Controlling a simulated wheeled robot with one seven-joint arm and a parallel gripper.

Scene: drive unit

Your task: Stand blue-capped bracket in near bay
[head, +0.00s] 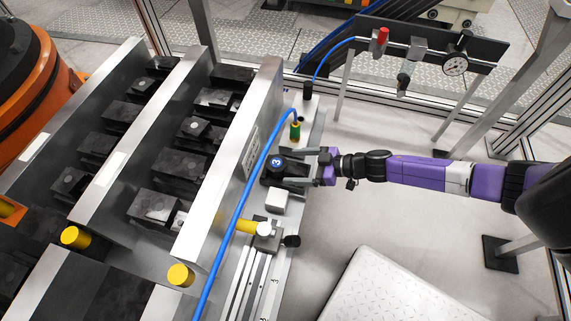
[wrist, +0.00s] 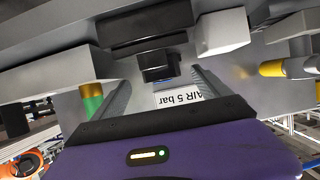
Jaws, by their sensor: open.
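The blue-capped bracket (head: 275,163) is a dark block with a round blue cap marked with a white figure. It sits on the metal ledge at the right side of the drive unit. My gripper (head: 296,168) reaches in from the right with its fingers open around the capped end. In the wrist view, a dark block with a round boss (wrist: 158,66) shows between and beyond the two spread fingers (wrist: 160,88). Contact with the fingers cannot be told. Long metal-walled bays (head: 150,130) with dark blocks lie to the left; which is the near bay is not clear.
A blue hose (head: 244,190) runs over the ledge to a green-and-brass fitting (head: 295,131) beside my gripper. A white block (head: 277,201) and a yellow-handled fitting (head: 262,229) stand just below. A gauge panel (head: 440,52) stands at upper right. Open floor lies to the right.

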